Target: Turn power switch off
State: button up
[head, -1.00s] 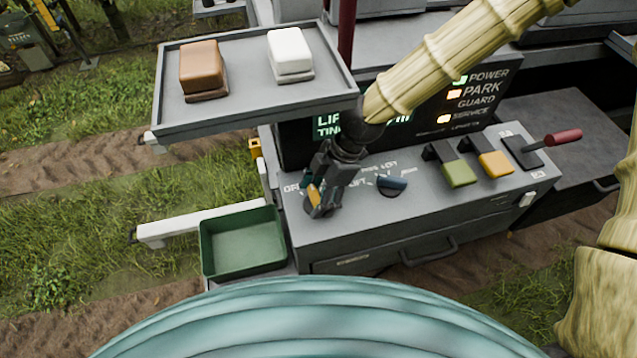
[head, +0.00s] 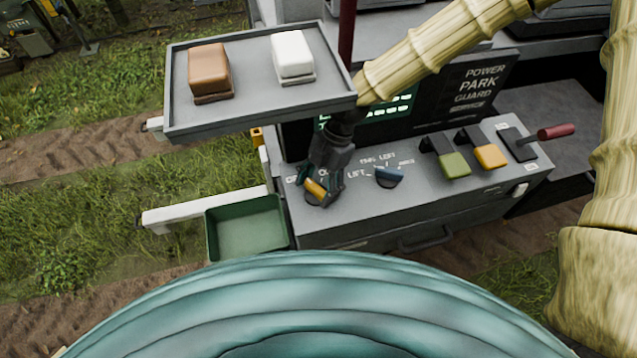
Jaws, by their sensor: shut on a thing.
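The power switch (head: 316,188) is a yellow-orange knob at the left end of the grey control panel (head: 350,222). My gripper (head: 322,192) comes down on it from above and is shut on it, with the fingers on either side. Part of the knob and most of its label are hidden by the fingers. On the dark display board behind, the POWER, PARK and GUARD words (head: 480,84) show with no lit lamps beside them. Green text (head: 390,108) still glows on the screen, partly covered by my arm.
A blue knob (head: 389,175) sits just right of my gripper. Green (head: 454,164) and yellow (head: 490,156) levers and a red-handled lever (head: 555,132) stand farther right. A tray (head: 260,117) with brown and white blocks overhangs at upper left. A green bin (head: 247,229) is at lower left.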

dwell(0.3)
jog(key=o, duration=1)
jog(key=shift+r, duration=0.1)
jog(key=shift+v, duration=3.7)
jog(key=shift+d, duration=0.1)
